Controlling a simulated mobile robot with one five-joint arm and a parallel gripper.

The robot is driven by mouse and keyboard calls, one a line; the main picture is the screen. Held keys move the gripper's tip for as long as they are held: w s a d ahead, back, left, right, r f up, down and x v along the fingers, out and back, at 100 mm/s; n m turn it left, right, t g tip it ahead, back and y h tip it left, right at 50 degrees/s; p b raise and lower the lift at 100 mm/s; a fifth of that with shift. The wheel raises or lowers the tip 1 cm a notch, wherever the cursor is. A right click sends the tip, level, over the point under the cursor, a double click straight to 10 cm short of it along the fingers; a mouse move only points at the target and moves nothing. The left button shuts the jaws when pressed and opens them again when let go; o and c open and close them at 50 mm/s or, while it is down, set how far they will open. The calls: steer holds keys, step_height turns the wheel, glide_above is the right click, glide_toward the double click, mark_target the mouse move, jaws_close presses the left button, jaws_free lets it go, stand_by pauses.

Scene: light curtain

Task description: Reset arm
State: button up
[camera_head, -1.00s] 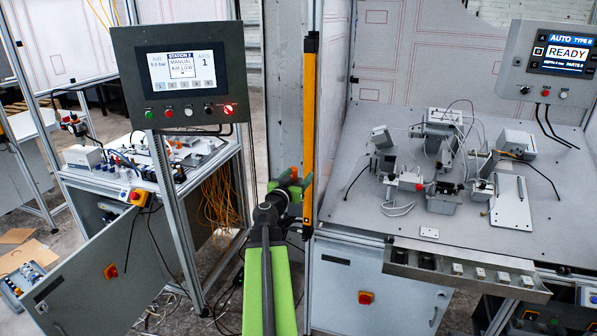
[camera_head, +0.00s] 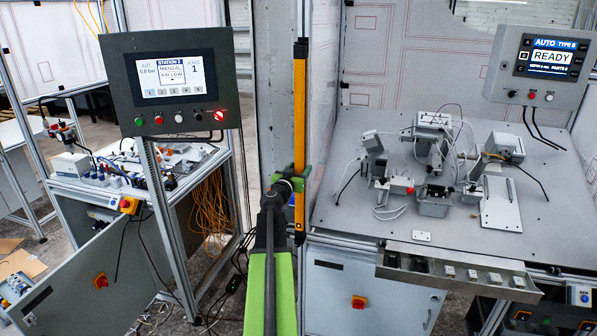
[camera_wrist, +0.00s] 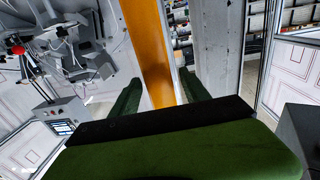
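My arm runs up the bottom middle of the head view, with its green link lowest. My gripper (camera_head: 287,184) is at its far end, in front of the yellow light curtain post (camera_head: 300,130); the post's lower part is near the gripper. In the wrist view, the two dark green fingers of my gripper (camera_wrist: 160,88) stand apart with a gap between them. The orange face of the light curtain post (camera_wrist: 147,45) shows beyond that gap. Nothing is seen held. I cannot tell whether the fingers touch the post.
A station panel (camera_head: 172,84) at left reads MANUAL, AIR LOW. The right panel (camera_head: 550,58) reads READY, above a grey worktable (camera_head: 350,218) with fixtures. A cabinet door (camera_head: 85,265) is at lower left. A grey column (camera_head: 268,100) stands beside the post.

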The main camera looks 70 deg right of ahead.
steer(key=c, duration=1)
stand_by(0.8)
